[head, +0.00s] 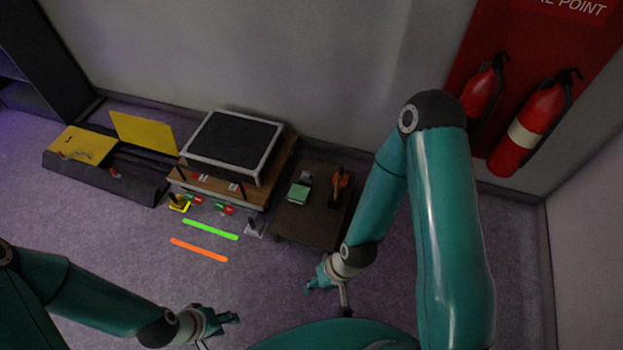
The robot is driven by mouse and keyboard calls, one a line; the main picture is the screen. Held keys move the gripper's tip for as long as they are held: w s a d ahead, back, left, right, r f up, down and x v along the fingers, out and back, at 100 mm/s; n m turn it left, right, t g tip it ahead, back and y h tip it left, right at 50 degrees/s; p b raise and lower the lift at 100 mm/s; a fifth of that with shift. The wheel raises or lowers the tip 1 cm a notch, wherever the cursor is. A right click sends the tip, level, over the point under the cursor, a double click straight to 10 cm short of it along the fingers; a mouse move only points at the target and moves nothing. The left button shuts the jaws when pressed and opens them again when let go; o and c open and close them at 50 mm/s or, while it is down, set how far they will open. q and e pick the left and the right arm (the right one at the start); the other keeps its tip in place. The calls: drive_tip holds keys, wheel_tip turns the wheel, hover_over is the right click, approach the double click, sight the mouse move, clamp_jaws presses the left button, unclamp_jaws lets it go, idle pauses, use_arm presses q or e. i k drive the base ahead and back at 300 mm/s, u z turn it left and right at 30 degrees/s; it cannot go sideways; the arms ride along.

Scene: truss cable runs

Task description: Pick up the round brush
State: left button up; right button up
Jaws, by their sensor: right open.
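I cannot make out the round brush for certain. A small grey piece with a dark upright handle (254,230) stands on the floor in front of the low wooden unit, and an orange and dark tool (340,188) rests on the small dark table (303,231). Both are too small to identify. My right gripper (315,285) is open and empty, in front of the small table and apart from it. My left gripper (232,318) is low in the picture, apart from all objects; its jaws are too small to read.
A green box (299,193) is on the small table. A black-topped case (233,146) sits on the wooden unit. Green (210,229) and orange (199,250) strips lie on the floor. A yellow-lidded box (83,144) stands left. Fire extinguishers (530,128) hang right.

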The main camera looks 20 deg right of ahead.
sight(336, 193)
drive_tip(key=z, duration=0.05)
drive_tip(key=i, duration=1.05)
drive_tip(key=z, duration=0.45)
